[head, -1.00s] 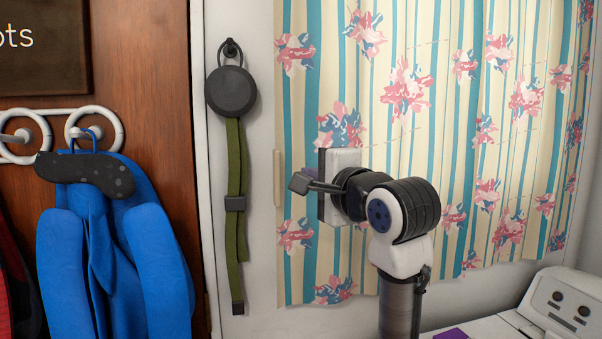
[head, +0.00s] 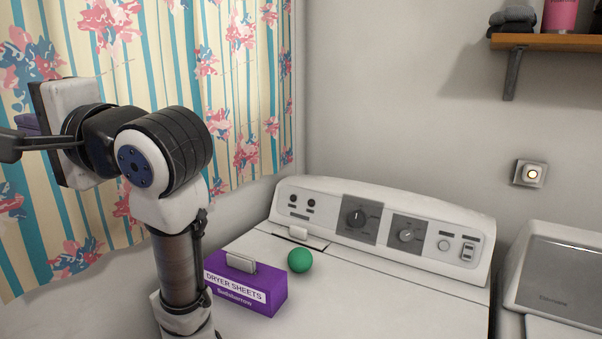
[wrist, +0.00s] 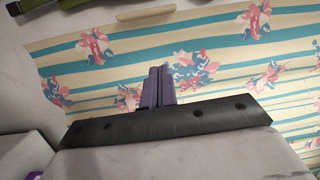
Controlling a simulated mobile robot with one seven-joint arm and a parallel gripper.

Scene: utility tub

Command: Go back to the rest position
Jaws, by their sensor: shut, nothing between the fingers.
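My gripper shows in the wrist view as two purple-grey fingers (wrist: 158,86) pressed together, with nothing between them. In the head view my arm stands at the left in front of the flowered curtain (head: 235,75), and only a bit of the purple-grey fingers (head: 28,123) shows behind the wrist. The curtain also fills much of the wrist view (wrist: 225,70). My gripper is apart from all the objects on the washer.
A white washer (head: 400,290) carries a purple dryer sheets box (head: 245,285) and a green ball (head: 299,260) near my arm. A wooden shelf (head: 550,42) hangs at upper right above a wall button (head: 530,173). Another white machine (head: 560,270) stands at the right edge.

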